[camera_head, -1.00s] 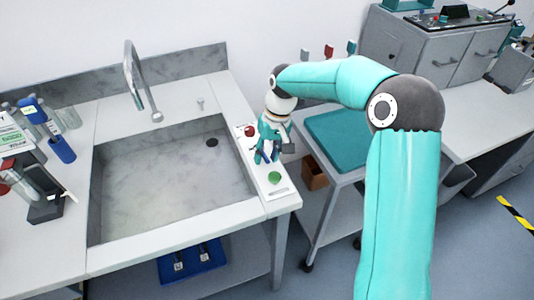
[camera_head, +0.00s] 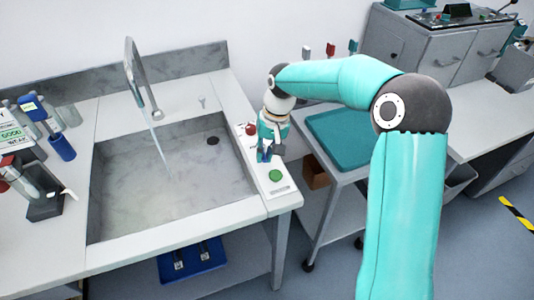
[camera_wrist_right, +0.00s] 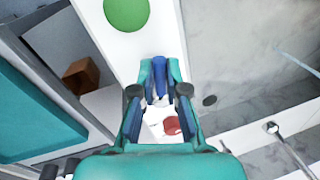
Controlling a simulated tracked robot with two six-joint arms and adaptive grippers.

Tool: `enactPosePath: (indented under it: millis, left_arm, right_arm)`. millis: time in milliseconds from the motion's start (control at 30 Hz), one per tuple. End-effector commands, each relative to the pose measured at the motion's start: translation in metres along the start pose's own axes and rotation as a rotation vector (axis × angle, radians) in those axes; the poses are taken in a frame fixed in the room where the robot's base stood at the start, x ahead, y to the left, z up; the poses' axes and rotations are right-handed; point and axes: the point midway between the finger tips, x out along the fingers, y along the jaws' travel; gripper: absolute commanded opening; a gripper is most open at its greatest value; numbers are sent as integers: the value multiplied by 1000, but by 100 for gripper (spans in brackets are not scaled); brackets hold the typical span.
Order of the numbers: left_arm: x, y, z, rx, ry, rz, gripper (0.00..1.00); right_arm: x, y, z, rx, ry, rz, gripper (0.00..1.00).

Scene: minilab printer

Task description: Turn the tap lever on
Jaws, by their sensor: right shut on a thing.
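The tap (camera_head: 134,72) is a curved metal spout at the back of the sink (camera_head: 180,185). A thin stream of water (camera_head: 160,150) runs from it into the basin. My right gripper (camera_head: 266,155) is at the white control strip (camera_head: 280,193) right of the sink, between a red knob (camera_head: 251,129) and a green button (camera_head: 275,176). In the right wrist view its fingertips (camera_wrist_right: 159,78) are close together over the strip. It is shut on the tap lever, which the fingers mostly hide. My left gripper is not in view.
A teal-topped cart (camera_head: 343,137) stands right of the sink. Bottles and a dark stand (camera_head: 42,195) are on the counter at the left. A blue tray (camera_head: 193,262) lies on the shelf below. The basin holds no objects.

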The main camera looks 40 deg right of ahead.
Motion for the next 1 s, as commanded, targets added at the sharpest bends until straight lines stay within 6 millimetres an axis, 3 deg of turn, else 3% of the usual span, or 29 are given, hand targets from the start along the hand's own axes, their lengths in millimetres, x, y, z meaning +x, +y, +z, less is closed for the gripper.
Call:
enactPosePath:
  millis: [600, 1000]
  left_arm:
    - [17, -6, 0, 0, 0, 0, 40]
    - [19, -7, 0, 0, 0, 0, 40]
  right_arm:
    - [4, -21, -3, 469, 96, -2, 0]
    - [4, -25, -6, 585, 118, -2, 0]
